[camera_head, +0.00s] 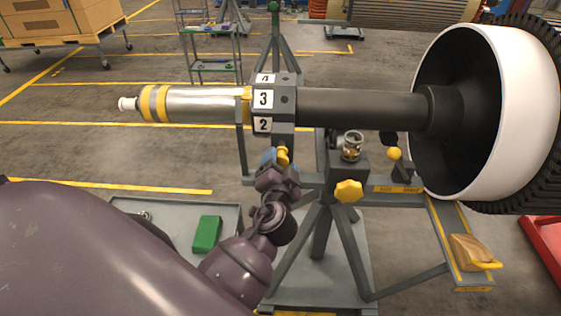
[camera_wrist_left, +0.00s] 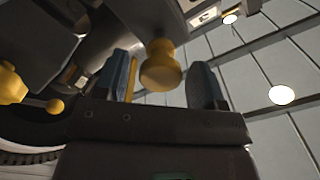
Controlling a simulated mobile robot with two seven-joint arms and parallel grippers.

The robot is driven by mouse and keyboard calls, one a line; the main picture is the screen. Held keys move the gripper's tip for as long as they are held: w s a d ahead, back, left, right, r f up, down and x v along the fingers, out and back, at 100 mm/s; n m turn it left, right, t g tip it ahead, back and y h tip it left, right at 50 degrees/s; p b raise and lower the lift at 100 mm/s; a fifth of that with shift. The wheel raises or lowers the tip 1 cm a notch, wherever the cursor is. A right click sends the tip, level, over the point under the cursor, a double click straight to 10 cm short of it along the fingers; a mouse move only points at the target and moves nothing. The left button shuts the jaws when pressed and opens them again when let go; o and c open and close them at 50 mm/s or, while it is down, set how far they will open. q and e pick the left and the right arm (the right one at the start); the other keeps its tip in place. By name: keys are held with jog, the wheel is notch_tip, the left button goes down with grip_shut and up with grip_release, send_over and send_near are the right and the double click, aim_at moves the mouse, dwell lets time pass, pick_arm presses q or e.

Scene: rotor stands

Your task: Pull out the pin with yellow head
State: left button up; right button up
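The pin with the yellow head (camera_head: 283,153) sticks down from the underside of the dark numbered collar (camera_head: 285,101) on the rotor shaft. In the left wrist view the yellow head (camera_wrist_left: 160,66) stands between the two blue-grey fingers, with a gap visible on each side. My left gripper (camera_head: 275,160) is open just below the collar, its fingers around or just beneath the head. I cannot tell how deep the head sits between them. The pin's shank is hidden inside the collar. My right gripper is not in view.
A large white-rimmed wheel (camera_head: 497,110) closes off the right. A grey tray with a green block (camera_head: 206,234) lies lower left.

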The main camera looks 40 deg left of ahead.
pick_arm(q)
jog(key=shift+w, duration=0.1)
jog(key=b+v, duration=0.2)
jog(key=v, duration=0.8)
jog(key=shift+s+d+b, duration=0.2)
jog(key=shift+s+b, duration=0.1)
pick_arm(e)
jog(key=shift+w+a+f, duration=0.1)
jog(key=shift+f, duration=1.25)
